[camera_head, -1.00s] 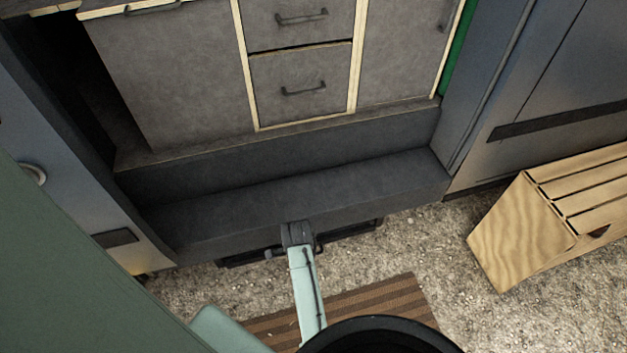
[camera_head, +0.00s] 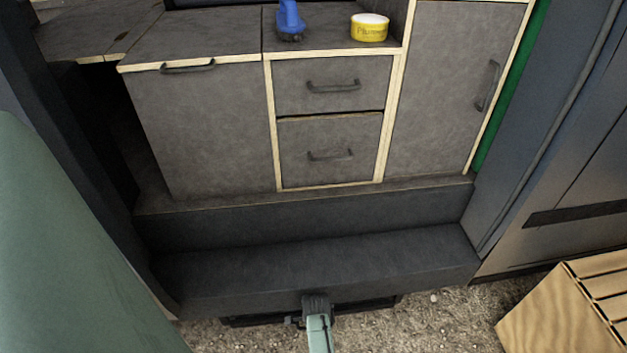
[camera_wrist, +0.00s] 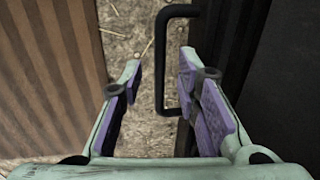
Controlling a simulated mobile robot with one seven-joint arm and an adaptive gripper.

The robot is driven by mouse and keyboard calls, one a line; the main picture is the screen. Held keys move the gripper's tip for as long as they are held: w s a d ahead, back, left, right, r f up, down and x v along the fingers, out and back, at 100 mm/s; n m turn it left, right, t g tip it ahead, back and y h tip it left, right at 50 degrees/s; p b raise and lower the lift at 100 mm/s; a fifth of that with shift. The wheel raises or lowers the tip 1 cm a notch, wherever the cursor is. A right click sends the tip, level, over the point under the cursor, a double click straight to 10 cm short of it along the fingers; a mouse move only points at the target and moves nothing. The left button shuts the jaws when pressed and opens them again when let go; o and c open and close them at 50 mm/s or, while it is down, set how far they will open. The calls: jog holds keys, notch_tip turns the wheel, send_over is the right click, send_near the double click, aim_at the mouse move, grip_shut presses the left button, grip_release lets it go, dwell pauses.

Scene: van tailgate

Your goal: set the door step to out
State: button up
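The door step (camera_head: 368,308) is a flat dark piece low under the van's sill. Only a narrow dark strip of it shows in the head view, on both sides of my gripper (camera_head: 317,305). In the wrist view, a dark panel (camera_wrist: 222,30) on the right carries a black U-shaped handle (camera_wrist: 161,60). I see a gap between the left finger and the bar. Whether the right finger touches the handle is unclear.
The van's dark sill (camera_head: 310,265) lies above the step, with grey cabinets (camera_head: 210,130) behind it. A slatted wooden box (camera_head: 560,315) stands on the gravel (camera_head: 450,315) at the right.

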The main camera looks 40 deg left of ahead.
jog(key=shift+w+f, duration=0.1)
jog(key=shift+f, duration=0.35)
grip_shut()
dwell(0.7)
